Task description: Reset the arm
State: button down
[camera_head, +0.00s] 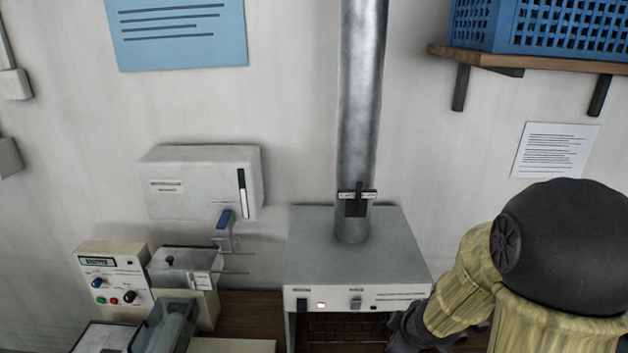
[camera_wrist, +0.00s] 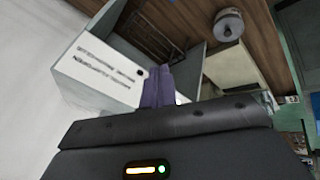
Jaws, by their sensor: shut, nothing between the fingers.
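My arm shows at the lower right in the head view, with a dark rounded joint and yellow sleeves. My gripper (camera_wrist: 158,88) shows in the wrist view as dark purple-grey fingers close together, shut with nothing between them. In the wrist view the fingers stand in front of a pale panel box (camera_wrist: 95,72) with printed lines and an open dark grille.
A grey hooded unit (camera_head: 355,255) with a metal duct (camera_head: 360,110) stands at centre. Left of it are a control box (camera_head: 113,275) and a wall dispenser (camera_head: 200,185). A shelf (camera_head: 540,60) holds a blue crate (camera_head: 540,25). A round metal pot (camera_wrist: 228,24) stands on wood.

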jog(key=s+a+f+m+g+b, duration=0.3)
jog(key=s+m+b, duration=0.3)
jog(key=s+m, duration=0.3)
jog(key=shift+s+f+m+h, duration=0.35)
jog(key=shift+f+m+h, duration=0.05)
jog(key=shift+m, duration=0.6)
jog(key=shift+w, duration=0.1)
